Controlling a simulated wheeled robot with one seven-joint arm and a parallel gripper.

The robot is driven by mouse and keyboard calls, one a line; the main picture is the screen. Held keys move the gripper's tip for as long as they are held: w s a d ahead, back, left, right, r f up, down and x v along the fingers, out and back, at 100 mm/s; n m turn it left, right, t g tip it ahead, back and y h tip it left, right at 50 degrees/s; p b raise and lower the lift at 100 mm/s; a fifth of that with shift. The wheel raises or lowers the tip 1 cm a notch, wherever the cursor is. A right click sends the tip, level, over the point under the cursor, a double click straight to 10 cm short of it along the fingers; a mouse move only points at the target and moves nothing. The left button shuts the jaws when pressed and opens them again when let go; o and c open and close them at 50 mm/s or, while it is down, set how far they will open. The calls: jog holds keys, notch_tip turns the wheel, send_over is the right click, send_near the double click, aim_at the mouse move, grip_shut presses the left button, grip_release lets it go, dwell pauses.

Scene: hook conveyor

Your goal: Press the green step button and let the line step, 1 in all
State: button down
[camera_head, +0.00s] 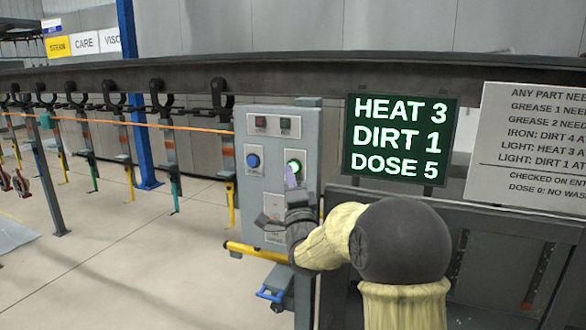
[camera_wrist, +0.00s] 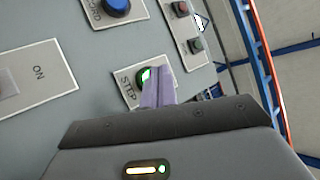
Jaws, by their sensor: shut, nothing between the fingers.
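The green step button (camera_head: 294,167) sits on the right of the grey control box (camera_head: 262,190), and its centre glows. In the wrist view the green button (camera_wrist: 146,77) sits on a plate labelled STEP, partly hidden behind my fingers. My gripper (camera_head: 291,178) is shut and empty, with its fingertips at the lower part of the button. In the wrist view the shut fingers (camera_wrist: 157,85) overlap the button's right side. I cannot tell whether they touch it or press it in.
A blue button (camera_head: 253,161) is left of the green one. Small red (camera_head: 260,122) and green indicators sit above. A yellow bar (camera_head: 256,251) runs below the box. A screen (camera_head: 400,138) reads HEAT 3, DIRT 1, DOSE 5. Hooks (camera_head: 219,97) hang from the overhead rail at left.

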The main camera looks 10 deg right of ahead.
jog(key=shift+w+d, duration=0.1)
dwell(0.3)
jog(key=shift+w+d+b, duration=0.15)
jog(key=shift+w+b, duration=0.1)
jog(key=shift+b, duration=0.25)
